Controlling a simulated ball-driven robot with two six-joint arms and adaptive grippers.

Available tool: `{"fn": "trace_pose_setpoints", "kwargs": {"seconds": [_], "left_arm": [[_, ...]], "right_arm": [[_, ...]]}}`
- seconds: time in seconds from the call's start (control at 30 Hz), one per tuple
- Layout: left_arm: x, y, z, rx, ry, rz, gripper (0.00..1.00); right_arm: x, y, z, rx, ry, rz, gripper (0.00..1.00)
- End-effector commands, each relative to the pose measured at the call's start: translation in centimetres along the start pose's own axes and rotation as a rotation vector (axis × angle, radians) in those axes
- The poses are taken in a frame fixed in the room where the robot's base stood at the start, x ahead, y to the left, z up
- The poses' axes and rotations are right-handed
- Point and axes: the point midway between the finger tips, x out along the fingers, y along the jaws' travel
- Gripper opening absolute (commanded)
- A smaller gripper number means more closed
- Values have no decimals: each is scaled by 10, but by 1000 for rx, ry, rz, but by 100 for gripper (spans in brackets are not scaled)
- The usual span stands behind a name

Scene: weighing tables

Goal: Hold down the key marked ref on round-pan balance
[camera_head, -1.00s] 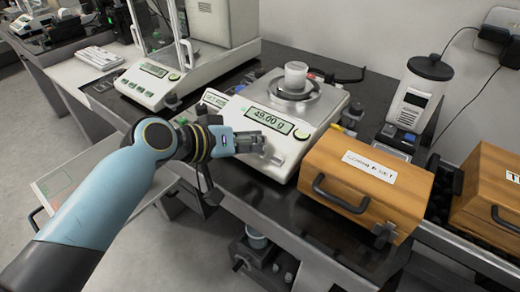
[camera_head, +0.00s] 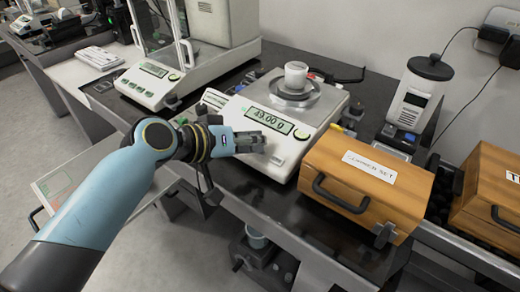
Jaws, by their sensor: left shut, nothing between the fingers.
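The round-pan balance (camera_head: 315,119) stands on the dark table, with a white cup (camera_head: 295,75) on its round pan (camera_head: 297,93). Its display (camera_head: 269,121) reads 49.00 g. My left gripper (camera_head: 262,143) is shut and empty, with its fingertips at the lower front panel of the balance, just below the display. The fingers cover part of the key row, so I cannot read the key marked ref or tell whether the fingertips press it. A pale key (camera_head: 277,160) shows to the right of the fingertips. My right gripper is not in view.
A wooden case (camera_head: 362,178) with a black handle stands close to the right of the balance. A grey and black device (camera_head: 415,97) is behind it. Another balance with a glass draft shield (camera_head: 147,86) stands at left.

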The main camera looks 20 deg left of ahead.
Motion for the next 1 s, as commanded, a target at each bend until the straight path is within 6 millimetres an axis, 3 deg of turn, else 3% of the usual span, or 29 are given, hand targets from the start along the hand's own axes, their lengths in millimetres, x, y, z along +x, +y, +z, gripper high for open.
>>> {"fn": "trace_pose_setpoints", "kwargs": {"seconds": [0.77, 1.0], "left_arm": [[0, 0, 0, 0, -1, 0, 0], [-6, 5, -5, 0, 0, 0, 0]], "right_arm": [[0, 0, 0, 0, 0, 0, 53], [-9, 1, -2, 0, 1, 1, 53]]}}
